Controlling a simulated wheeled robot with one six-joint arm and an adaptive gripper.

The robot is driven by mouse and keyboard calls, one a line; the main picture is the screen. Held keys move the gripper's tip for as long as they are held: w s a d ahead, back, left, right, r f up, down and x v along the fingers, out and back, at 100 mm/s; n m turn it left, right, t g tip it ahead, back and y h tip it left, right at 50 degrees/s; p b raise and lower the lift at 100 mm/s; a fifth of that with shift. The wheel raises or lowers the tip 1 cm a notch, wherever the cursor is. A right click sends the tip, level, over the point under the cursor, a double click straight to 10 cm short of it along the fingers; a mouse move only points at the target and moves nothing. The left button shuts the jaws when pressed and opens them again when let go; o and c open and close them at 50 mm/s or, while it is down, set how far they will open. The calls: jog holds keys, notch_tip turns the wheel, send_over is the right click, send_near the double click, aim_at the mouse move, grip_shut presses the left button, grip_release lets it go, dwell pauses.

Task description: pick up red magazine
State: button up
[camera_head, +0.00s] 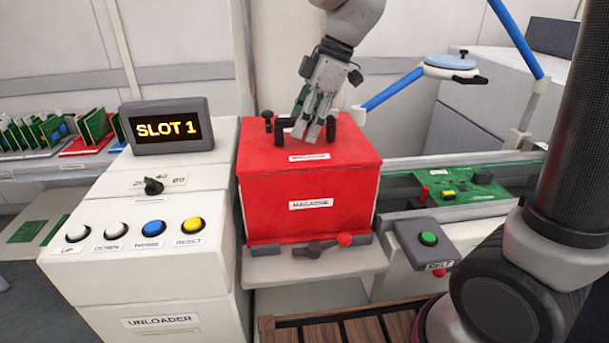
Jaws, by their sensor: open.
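The red magazine (308,222) is a closed red box with white labels. It stands upright on a light grey shelf (318,266) in the middle of the view, beside the unloader. A dark handle (285,127) sits on its top. My gripper (314,132) points down over the magazine's top, with its fingers at the handle. The fingers are open and cover part of the handle. I cannot tell whether they touch it.
The unloader panel (100,265) with coloured buttons and a "SLOT 1" display (167,128) stands left. A conveyor with a green board (465,187) is right. A slatted wooden surface (340,328) is below.

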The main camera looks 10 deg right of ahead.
jog(key=shift+f, duration=0.15)
grip_shut()
jog(key=shift+w, duration=0.1)
dwell(0.5)
